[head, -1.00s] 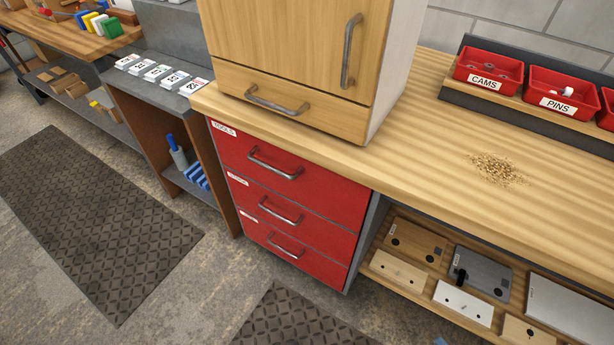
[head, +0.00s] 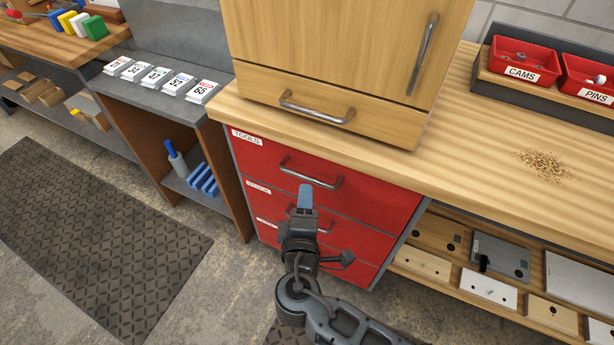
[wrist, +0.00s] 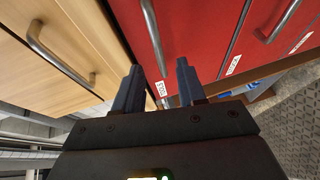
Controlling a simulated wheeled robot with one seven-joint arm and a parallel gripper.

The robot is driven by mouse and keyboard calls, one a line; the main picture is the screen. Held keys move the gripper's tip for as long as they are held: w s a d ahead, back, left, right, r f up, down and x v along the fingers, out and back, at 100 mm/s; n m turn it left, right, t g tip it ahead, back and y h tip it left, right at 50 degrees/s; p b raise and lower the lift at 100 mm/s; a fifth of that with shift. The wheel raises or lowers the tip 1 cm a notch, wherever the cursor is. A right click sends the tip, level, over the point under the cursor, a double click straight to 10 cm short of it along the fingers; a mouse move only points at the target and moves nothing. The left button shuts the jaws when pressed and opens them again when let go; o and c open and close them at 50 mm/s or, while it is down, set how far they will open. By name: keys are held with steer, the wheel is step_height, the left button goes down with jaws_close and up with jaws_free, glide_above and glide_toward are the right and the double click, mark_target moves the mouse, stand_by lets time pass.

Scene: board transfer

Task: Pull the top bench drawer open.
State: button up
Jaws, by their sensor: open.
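The top bench drawer (head: 265,158) is red, labelled TOOLS, and sits shut just under the wooden bench top. Its metal bar handle (head: 311,180) runs across its front. My gripper (head: 305,192) is in front of the red drawers, its fingertips close to the top drawer's handle in the head view. In the wrist view my gripper (wrist: 160,82) has its two dark fingers apart with nothing held. The top drawer's handle (wrist: 153,40) points down the wrist view toward the gap between the fingers. I cannot tell whether a finger touches it.
Two more red drawers lie below, partly hidden by my arm. A wooden cabinet (head: 345,50) with its own drawer handle (head: 316,108) stands on the bench above. A shelf with plates (head: 490,287) is at the right, and a grey stand (head: 150,100) with number cards at the left.

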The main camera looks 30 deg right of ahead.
mark_target(306, 180)
steer(key=p+x, duration=0.1)
steer(key=x, duration=0.6)
steer(key=shift+w+d, duration=0.2)
steer(key=shift+w, duration=0.1)
jaws_close()
stand_by(0.4)
